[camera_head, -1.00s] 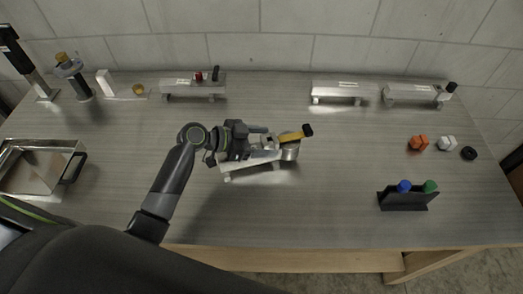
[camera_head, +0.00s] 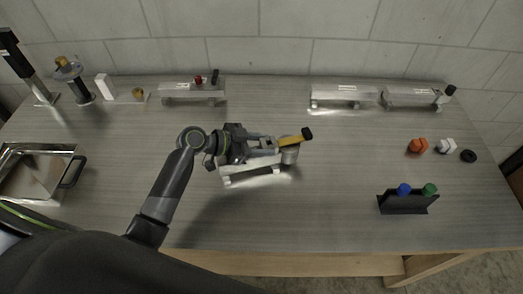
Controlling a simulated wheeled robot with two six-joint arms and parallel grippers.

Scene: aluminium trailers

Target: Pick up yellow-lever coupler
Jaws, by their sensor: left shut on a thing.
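The yellow-lever coupler (camera_head: 291,141) is at the middle-left of the bench. Its yellow lever has a black tip, and a silver round part sits below the lever. It is at the right end of a small aluminium trailer (camera_head: 238,180). My left gripper (camera_head: 262,146) comes in from the left and is shut on the coupler, with its fingers around the part left of the lever. The fingers hide much of the grip. I cannot tell whether the coupler is clear of the trailer. My right gripper is not in view.
Other trailers stand along the back: one at left (camera_head: 190,92), two at right (camera_head: 342,95) (camera_head: 408,97). A metal tray (camera_head: 38,172) is at left. A black holder (camera_head: 404,204) with blue and green pieces is at front right. The bench centre-right is clear.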

